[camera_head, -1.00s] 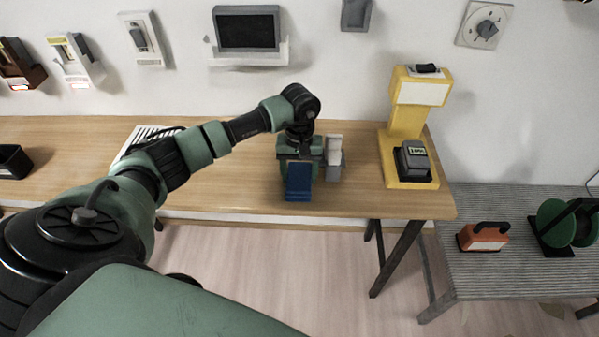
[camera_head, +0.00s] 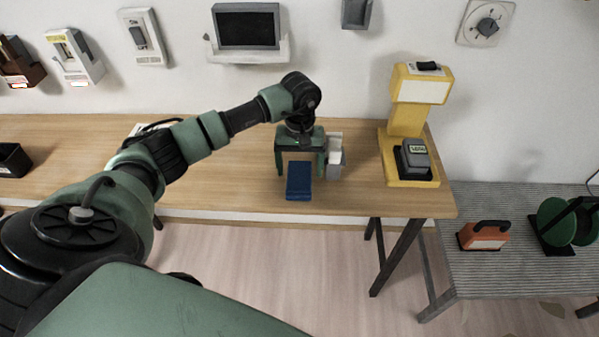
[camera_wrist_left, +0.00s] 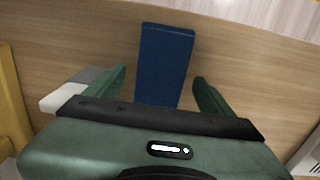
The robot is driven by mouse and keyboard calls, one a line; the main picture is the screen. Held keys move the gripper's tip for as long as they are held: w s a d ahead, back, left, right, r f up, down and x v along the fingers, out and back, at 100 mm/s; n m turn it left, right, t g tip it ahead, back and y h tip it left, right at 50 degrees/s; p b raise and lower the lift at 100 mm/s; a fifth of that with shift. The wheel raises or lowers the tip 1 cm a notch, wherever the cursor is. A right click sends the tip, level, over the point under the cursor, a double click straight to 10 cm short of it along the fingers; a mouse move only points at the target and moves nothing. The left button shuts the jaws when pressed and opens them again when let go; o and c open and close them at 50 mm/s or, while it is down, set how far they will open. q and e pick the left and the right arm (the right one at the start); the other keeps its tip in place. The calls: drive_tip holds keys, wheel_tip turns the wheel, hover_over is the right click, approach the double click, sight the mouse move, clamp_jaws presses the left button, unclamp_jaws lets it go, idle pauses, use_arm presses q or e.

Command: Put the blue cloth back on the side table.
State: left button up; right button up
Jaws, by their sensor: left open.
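The blue cloth (camera_head: 299,184) lies as a folded flat rectangle on the wooden table (camera_head: 230,180), close to its front edge. It also shows in the left wrist view (camera_wrist_left: 165,62), with its near end between the fingers. My left gripper (camera_head: 300,172) is open above the back end of the cloth, one finger on each side and apart from it. In the left wrist view the open fingers (camera_wrist_left: 160,92) point toward the cloth. My right gripper is not in either view.
A grey and white box (camera_head: 336,155) stands just right of my left gripper. A yellow machine (camera_head: 405,125) stands further right on the table. A lower striped side table (camera_head: 500,270) at the right carries an orange tool (camera_head: 484,236) and a green reel (camera_head: 562,222).

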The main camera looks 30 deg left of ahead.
sight(300, 172)
use_arm(q)
wheel_tip(300, 172, up, 10)
drive_tip(key=b, duration=0.1)
drive_tip(key=shift+b, duration=0.35)
drive_tip(key=shift+f, duration=0.1)
